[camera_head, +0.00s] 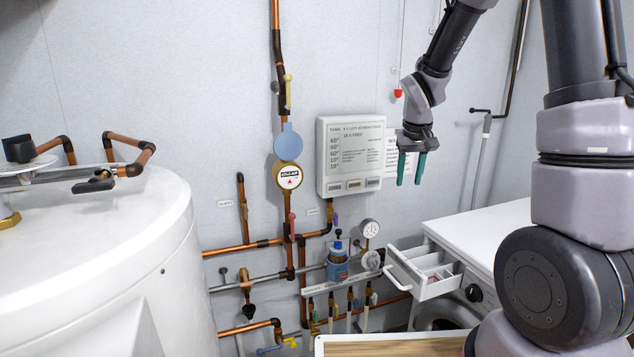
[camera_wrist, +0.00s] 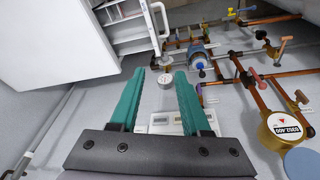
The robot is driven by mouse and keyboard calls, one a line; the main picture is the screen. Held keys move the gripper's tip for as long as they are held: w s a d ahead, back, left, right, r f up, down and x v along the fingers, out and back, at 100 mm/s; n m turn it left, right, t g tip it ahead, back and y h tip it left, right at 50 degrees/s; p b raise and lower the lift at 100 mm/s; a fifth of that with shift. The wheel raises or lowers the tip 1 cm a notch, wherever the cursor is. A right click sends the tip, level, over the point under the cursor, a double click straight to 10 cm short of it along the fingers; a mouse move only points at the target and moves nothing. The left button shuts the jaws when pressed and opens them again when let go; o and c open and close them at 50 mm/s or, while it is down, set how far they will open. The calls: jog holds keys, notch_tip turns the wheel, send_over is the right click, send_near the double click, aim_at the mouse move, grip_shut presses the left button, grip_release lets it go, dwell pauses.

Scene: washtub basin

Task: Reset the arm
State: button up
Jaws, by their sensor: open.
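My gripper (camera_head: 409,169) has two teal fingers and hangs pointing down in the head view, in front of the wall at the right edge of the white control panel (camera_head: 351,157). The fingers are apart with nothing between them. In the wrist view my gripper (camera_wrist: 158,78) also shows open and empty, its two teal fingers spread. My arm comes in from the top right of the head view, its column at the right.
A white tank (camera_head: 100,260) stands at left. A washing machine (camera_head: 490,235) with a pulled-out detergent drawer (camera_head: 425,275) is at right.

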jog(key=s+r+m+t+y, duration=0.2)
jog(key=s+r+m+t, duration=0.2)
jog(key=s+r, duration=1.5)
jog(key=s, duration=0.4)
